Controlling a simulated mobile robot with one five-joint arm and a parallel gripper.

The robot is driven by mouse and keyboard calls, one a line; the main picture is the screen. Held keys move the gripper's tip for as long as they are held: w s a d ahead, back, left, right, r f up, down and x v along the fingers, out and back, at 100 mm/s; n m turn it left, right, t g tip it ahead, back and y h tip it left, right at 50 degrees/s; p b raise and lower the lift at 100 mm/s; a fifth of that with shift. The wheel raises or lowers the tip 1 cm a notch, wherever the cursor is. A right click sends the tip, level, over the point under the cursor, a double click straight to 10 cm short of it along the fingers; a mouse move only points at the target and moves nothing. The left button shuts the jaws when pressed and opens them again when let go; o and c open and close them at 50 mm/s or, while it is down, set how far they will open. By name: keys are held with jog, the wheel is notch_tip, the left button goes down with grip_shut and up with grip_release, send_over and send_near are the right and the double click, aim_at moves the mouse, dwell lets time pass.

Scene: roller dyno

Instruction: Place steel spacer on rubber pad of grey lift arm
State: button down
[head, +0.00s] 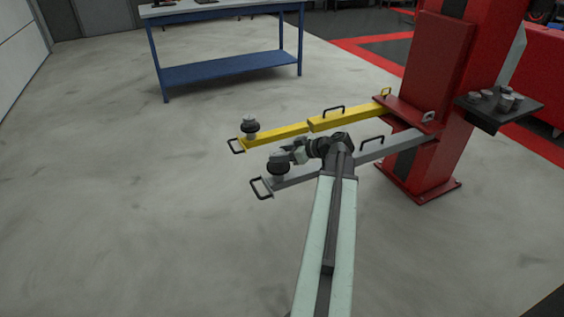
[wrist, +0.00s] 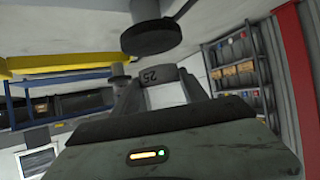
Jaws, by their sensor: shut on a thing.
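The grey lift arm (head: 300,177) reaches left from the red post, with a dark round rubber pad (head: 279,167) near its outer end. In the wrist view the black pad (wrist: 152,38) hangs at the top on its short post, as the picture is turned over. My gripper (head: 287,153) is at this pad, shut on the steel spacer (wrist: 157,75), a grey piece marked 25. The spacer is close to the pad's top side with a small gap in the wrist view. Whether they touch in depth I cannot tell. In the head view the spacer is small and partly hidden by the fingers.
A yellow lift arm (head: 283,132) with its own pad (head: 250,127) lies just behind; a small grey piece seems to sit on that pad. A dark tray (head: 520,107) with several metal pieces is on the red post (head: 433,70). A blue bench (head: 225,70) stands at the back.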

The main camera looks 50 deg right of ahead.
notch_tip(320, 180, down, 4)
jog(key=b, duration=0.2)
jog(key=shift+r+b, duration=0.25)
jog(key=shift+b, duration=0.1)
jog(key=shift+r, duration=0.2)
jog(key=shift+f, duration=0.15)
jog(key=c, duration=0.6)
grip_release()
